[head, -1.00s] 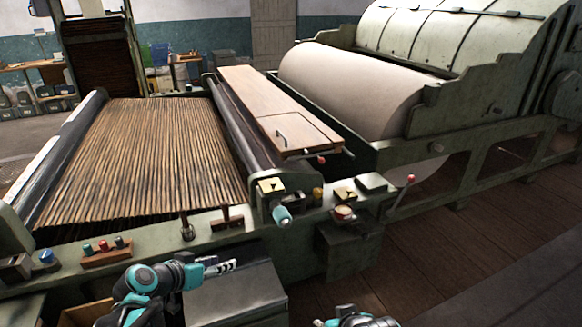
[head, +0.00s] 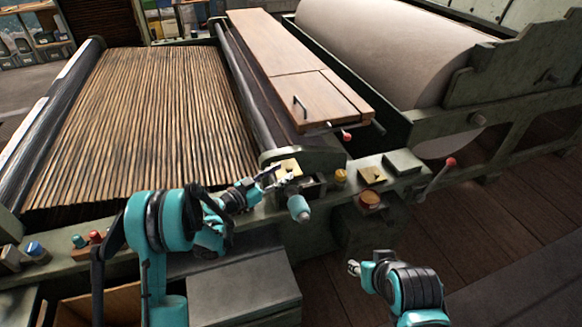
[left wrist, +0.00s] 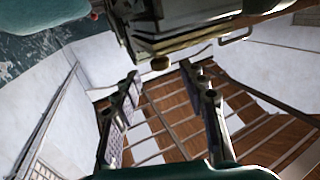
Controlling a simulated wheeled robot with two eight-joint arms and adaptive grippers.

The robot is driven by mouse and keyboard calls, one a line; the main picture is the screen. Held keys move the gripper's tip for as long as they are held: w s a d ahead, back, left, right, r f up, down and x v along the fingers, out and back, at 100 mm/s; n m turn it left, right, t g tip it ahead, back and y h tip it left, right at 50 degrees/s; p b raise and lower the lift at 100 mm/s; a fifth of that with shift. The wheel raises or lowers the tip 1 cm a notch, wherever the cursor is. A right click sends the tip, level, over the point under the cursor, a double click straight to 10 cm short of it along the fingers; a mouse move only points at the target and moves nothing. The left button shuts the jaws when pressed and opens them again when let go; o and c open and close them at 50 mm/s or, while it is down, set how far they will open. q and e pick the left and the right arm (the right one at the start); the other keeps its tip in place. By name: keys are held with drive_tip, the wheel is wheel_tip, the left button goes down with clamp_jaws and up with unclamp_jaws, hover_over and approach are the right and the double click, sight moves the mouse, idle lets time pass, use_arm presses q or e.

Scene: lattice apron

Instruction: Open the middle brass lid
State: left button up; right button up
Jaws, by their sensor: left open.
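Small brass-coloured lids sit on the green machine's front rail. One square brass plate (head: 289,167) lies at the left, another (head: 372,175) to its right, and a round brass-topped fitting (head: 369,200) is in front of that. I cannot tell for sure which is the middle lid. My left gripper (head: 268,178) is open beside the left plate, close to the teal-tipped knob (head: 298,207).
A yellow knob (head: 341,176) stands between the brass plates. A wooden cover (head: 300,60) with a handle lies behind, and a slatted apron (head: 150,120) fills the left. The floor at front right is clear.

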sight(287, 169)
use_arm(q)
drive_tip(key=shift+b+x, duration=0.4)
drive_tip(key=shift+x, duration=1.8)
drive_tip(key=shift+w+a, duration=0.1)
clamp_jaws()
